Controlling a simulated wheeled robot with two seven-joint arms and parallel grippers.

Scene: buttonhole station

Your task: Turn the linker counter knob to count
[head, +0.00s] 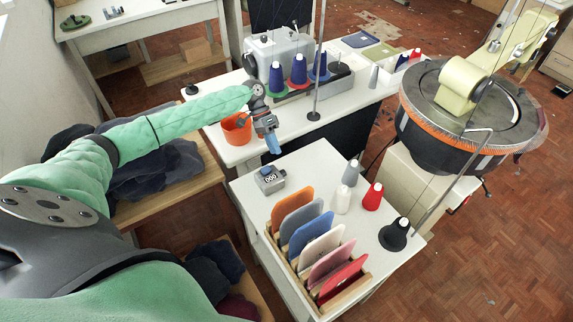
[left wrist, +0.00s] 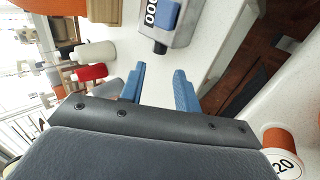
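In the left wrist view the counter (left wrist: 181,34) is at the top, and a dark stub, perhaps the knob (left wrist: 160,47), sticks out toward my fingers. My left gripper (head: 273,143) is above and beyond the counter, apart from it, blue fingers pointing down. In the left wrist view its fingers (left wrist: 160,84) are spread with nothing between them. My right gripper is not in view.
An orange cup (head: 236,128) stands on the back table close to my left gripper. A rack of coloured panels (head: 318,245) and several thread cones (head: 373,196) share the counter's table. A round linking machine (head: 470,115) stands at the right.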

